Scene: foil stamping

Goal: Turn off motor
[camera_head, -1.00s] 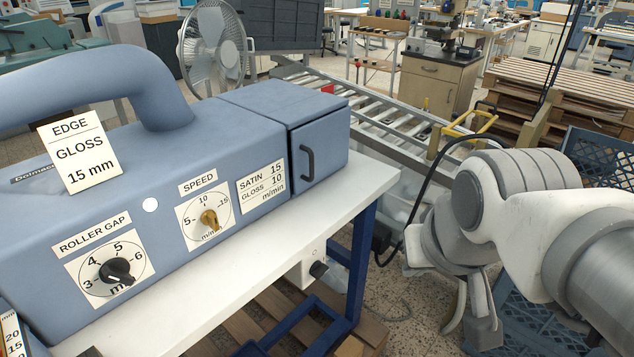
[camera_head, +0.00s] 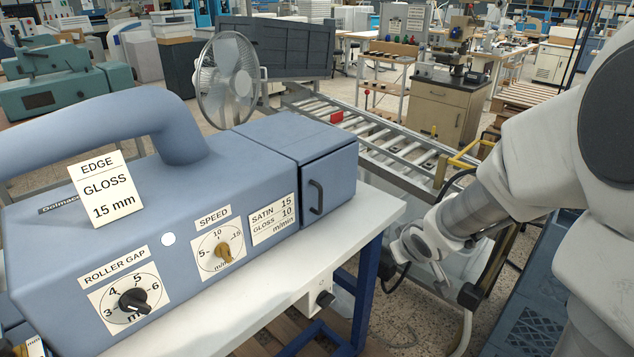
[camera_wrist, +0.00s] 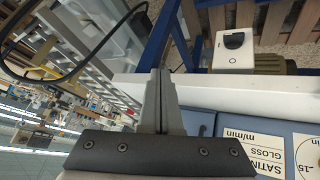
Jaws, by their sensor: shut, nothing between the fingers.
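A small white switch box (camera_head: 316,299) with a black rotary knob (camera_head: 326,298) sits below the front edge of the white table, beside the blue leg. The box (camera_wrist: 226,57) and its knob (camera_wrist: 234,40) also show in the wrist view, ahead and right of the fingers. A dark olive ribbed body, seemingly the motor (camera_wrist: 270,63), is partly visible beside the box. My gripper (camera_wrist: 162,76) is shut and empty, apart from the box. In the head view its end is to the right of the table. I cannot read the knob's setting.
A blue machine (camera_head: 240,170) stands on the white table (camera_head: 375,215), with a speed knob (camera_head: 224,252) and a roller gap knob (camera_head: 133,300). A roller conveyor (camera_head: 370,135) lies behind. A dark cable (camera_wrist: 90,62) hangs nearby. Blue crates (camera_head: 525,310) stand at lower right.

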